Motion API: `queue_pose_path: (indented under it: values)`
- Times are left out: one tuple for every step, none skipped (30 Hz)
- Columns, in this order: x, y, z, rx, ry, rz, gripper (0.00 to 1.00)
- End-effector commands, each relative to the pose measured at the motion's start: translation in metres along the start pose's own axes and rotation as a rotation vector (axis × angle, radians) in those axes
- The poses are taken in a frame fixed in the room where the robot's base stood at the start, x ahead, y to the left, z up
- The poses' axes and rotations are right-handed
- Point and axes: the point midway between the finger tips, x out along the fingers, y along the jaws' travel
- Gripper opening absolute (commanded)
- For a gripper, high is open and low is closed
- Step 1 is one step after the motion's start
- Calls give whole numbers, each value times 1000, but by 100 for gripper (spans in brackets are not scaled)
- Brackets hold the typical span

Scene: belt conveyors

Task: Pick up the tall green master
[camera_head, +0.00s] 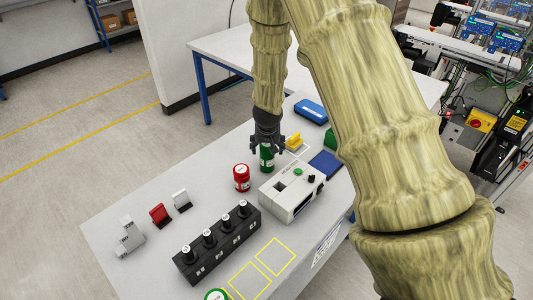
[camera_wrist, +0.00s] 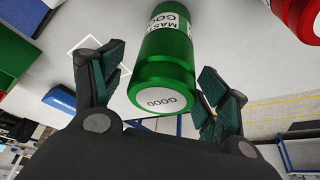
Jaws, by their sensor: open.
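The tall green master (camera_head: 267,158) stands upright on the white table, partly hidden under my gripper in the head view. In the wrist view, the green master (camera_wrist: 170,65) shows a white label reading "MASTER GOOD" and a white end marked "GOOD". My gripper (camera_head: 267,147) is open right above it. In the wrist view, the fingers of my gripper (camera_wrist: 160,90) stand on both sides of the master, with gaps between the pads and its sides.
A red master (camera_head: 241,178) stands close by to the left. A white tester box (camera_head: 292,197) sits just in front. A black rack (camera_head: 216,243) with several black-topped pieces lies nearer. A yellow part (camera_head: 294,141) and blue boxes (camera_head: 326,164) are to the right.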

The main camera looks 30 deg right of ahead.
Motion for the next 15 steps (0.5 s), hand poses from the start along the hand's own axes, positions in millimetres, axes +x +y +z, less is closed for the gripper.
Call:
queue_pose_path:
  values:
    - [5,0,0,2,-4,-1,74]
    - [8,-1,-1,1,-4,-1,74]
    - [13,-2,-1,0,-5,-1,74]
    - [16,-2,-1,-1,-6,0,74]
    - [19,-2,-2,-1,-6,1,74]
    - [22,-3,-2,-2,-6,1,74]
    - [23,-3,-2,-2,-6,1,74]
    - [25,-3,-3,-2,-6,1,74]
    - [26,-3,-3,-2,-7,2,74]
    - [27,-3,-3,-2,-7,2,74]
    - [27,-3,-3,-2,-7,2,74]
    - [27,-3,-3,-2,-7,2,74]
    - [27,-3,-3,-2,-7,2,74]
    - [27,-3,-3,-2,-7,2,74]
    - [27,-3,-3,-2,-6,2,74]
